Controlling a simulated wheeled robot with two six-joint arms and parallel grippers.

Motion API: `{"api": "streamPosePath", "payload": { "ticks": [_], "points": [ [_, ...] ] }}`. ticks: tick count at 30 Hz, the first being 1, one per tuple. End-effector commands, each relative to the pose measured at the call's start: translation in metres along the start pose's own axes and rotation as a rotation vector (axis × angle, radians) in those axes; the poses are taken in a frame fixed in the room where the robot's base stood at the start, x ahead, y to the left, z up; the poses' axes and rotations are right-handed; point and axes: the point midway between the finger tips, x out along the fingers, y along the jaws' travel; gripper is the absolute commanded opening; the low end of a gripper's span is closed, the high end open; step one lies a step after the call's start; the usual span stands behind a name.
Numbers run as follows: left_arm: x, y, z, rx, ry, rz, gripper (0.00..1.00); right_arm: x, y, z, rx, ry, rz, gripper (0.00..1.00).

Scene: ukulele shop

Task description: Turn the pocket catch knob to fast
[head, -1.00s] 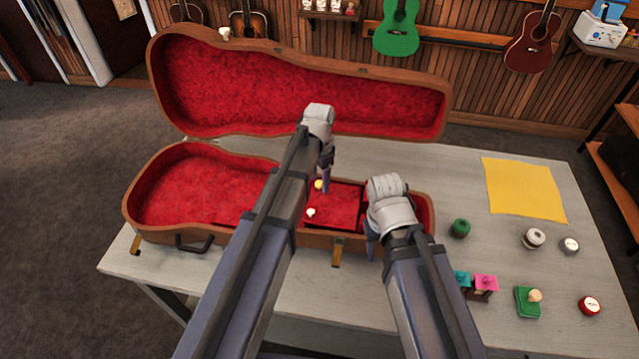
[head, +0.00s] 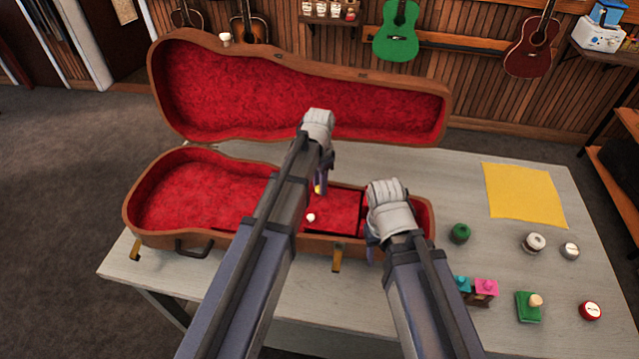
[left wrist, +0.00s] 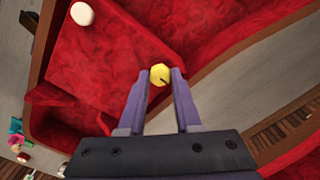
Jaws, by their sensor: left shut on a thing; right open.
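The pocket catch knob is a small yellow knob (left wrist: 159,75) with a dark line on its face, on the red pocket lid (head: 335,205) inside the open ukulele case. My left gripper (head: 321,186) is over the lid, its purple fingers on either side of the knob, shut on it. In the left wrist view the fingertips (left wrist: 162,78) touch the knob's sides. A white knob (head: 310,217) sits on the same lid, nearer the front. My right gripper (head: 373,250) is at the case's front right wall, open, its fingers partly hidden by its wrist. Any markings around the yellow knob are not readable.
The brown case's raised lid (head: 300,90) stands behind my left gripper. On the table's right are a yellow cloth (head: 524,193), a green round item (head: 460,233), a green block (head: 529,306) and a red tin (head: 590,311).

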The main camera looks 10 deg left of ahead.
Motion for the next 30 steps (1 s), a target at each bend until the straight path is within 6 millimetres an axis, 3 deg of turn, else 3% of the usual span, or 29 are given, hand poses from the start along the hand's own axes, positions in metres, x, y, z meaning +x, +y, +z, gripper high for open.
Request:
{"api": "streamPosePath", "payload": {
  "ticks": [11,30],
  "points": [
    [0.0000,0.0001,0.0000,0.103,0.000,0.000,0.00,0.0000,0.0000,0.0000,0.000,0.000,0.000,0.50],
    [0.0001,0.0001,0.0001,0.686,0.000,0.000,0.00,0.0001,0.0000,0.0000,0.000,0.000,0.000,0.50]
  ]
}}
